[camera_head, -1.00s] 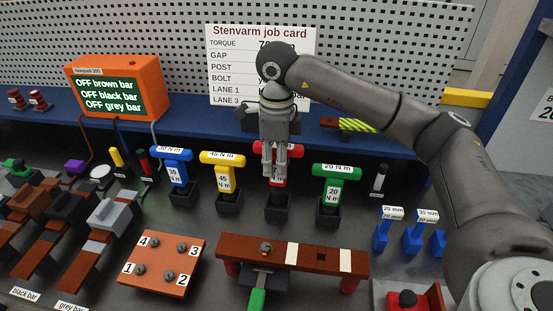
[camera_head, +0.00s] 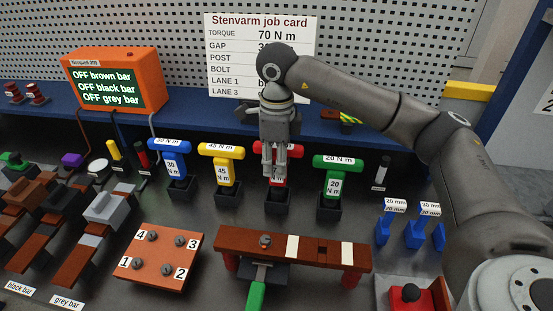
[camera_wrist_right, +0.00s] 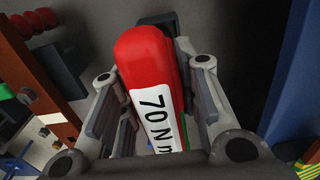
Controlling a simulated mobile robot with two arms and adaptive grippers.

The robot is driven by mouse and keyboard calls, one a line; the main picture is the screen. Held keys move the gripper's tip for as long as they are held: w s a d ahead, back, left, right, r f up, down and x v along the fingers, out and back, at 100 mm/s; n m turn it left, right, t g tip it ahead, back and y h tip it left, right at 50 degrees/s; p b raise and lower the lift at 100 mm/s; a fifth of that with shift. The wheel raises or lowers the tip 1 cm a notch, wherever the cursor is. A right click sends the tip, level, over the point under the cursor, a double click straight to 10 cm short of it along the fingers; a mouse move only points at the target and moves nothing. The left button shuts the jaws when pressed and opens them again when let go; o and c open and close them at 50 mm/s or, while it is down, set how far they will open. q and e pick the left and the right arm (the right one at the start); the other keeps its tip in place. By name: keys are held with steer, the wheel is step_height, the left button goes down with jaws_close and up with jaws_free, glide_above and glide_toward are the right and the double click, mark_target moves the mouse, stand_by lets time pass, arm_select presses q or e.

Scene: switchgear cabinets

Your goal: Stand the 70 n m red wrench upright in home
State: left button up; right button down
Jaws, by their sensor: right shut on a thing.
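The red 70 N m wrench (camera_head: 258,149) stands upright in the row of T-handled wrenches, its lower end at a black holder (camera_head: 277,201). My right gripper (camera_head: 276,172) comes down from above and is shut on it, hiding much of its front. In the right wrist view the red handle (camera_wrist_right: 145,48) with its 70 N m label lies between the two fingers (camera_wrist_right: 158,110). Whether the wrench's foot is fully seated in the holder I cannot tell. My left gripper is not in view.
A yellow 45 N m wrench (camera_head: 221,151) and a blue 30 N m wrench (camera_head: 172,145) stand to the left, a green 20 N m wrench (camera_head: 338,162) to the right, all in holders. A brown bar assembly (camera_head: 270,243) lies in front. The job card (camera_head: 240,50) is behind.

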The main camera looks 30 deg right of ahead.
steer(key=shift+f+b, duration=0.75)
steer(key=shift+f, duration=0.3)
steer(key=c, duration=1)
jaws_free()
step_height(320, 180, up, 11)
steer(key=shift+r, duration=0.5)
steer(key=shift+r, duration=0.1)
